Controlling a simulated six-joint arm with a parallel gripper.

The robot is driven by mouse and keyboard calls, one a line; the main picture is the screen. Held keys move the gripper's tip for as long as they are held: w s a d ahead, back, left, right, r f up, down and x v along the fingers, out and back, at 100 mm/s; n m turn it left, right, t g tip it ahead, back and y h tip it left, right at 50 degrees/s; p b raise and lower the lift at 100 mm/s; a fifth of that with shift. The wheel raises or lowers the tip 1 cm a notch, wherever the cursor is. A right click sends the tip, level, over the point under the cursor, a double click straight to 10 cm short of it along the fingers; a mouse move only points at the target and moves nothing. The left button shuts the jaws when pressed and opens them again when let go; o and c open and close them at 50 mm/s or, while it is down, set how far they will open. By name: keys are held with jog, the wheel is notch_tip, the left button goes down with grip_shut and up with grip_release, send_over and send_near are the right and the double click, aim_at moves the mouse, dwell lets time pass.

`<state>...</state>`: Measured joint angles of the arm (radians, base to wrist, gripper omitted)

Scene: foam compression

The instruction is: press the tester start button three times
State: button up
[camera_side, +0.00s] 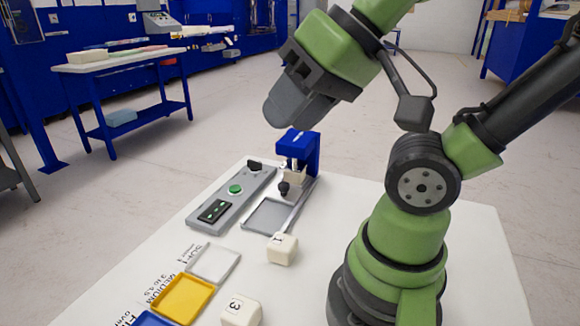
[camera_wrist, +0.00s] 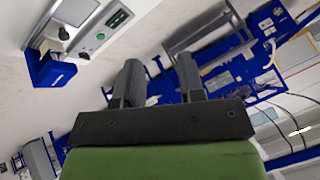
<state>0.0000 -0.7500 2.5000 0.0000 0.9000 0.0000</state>
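The grey control panel (camera_side: 212,224) lies on the white table in the side view. It carries a round green button (camera_side: 235,188), a dark display with green marks (camera_side: 214,210) and a black knob (camera_side: 254,166). The blue tester (camera_side: 312,150) stands beside the panel's far end. My gripper (camera_side: 278,112) is in the air above the tester, apart from the button. In the wrist view the two fingers of my gripper (camera_wrist: 159,78) are apart with nothing between them. The green button (camera_wrist: 100,36) and the blue tester (camera_wrist: 50,70) show at upper left there.
White cubes marked 1 (camera_side: 282,249) and 3 (camera_side: 241,311) sit on the white table (camera_side: 320,260). A white tray (camera_side: 213,263), a yellow tray (camera_side: 183,297) and a blue tray (camera_side: 150,320) line the left side. A grey-rimmed tray (camera_side: 268,216) lies before the tester.

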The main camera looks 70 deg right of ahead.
dwell(0.4)
grip_shut()
dwell(1.6)
